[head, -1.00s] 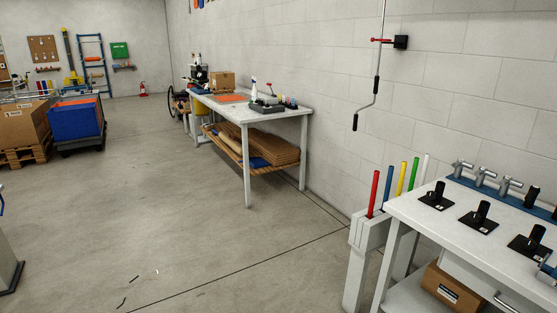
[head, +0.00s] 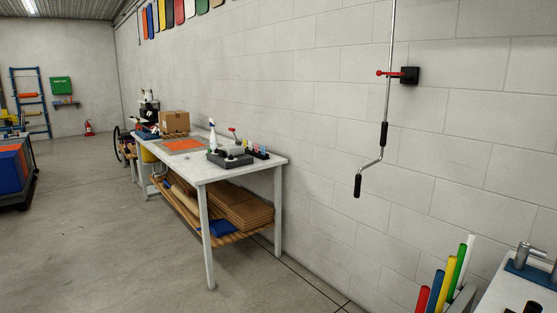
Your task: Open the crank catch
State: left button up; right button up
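The crank catch (head: 408,75) is a black block on the white block wall at the right, with a red lever (head: 388,73) pointing left from it. The lever lies across the crank rod (head: 391,45), a thin grey rod hanging down the wall. The rod bends near its lower end and has two black grips (head: 384,134). Whether the catch also closes behind the rod is too small to tell. Neither of my grippers shows in the head view.
A white workbench (head: 265,162) with boxes and tools stands along the wall, left of the crank. Coloured tubes (head: 440,285) stand upright at the lower right, beside another table (head: 500,292). The floor (head: 90,235) at the left is open.

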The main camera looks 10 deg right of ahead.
aim_at(378, 73)
jog(key=i+z, duration=0.2)
jog(key=i, duration=0.3)
jog(key=i+j+z, duration=0.25)
jog(key=i, duration=0.2)
jog(key=i+j+z, duration=0.2)
jog(key=i, duration=0.3)
jog(key=i+j+z, duration=0.2)
jog(key=i+j, duration=0.1)
jog(key=i, duration=0.15)
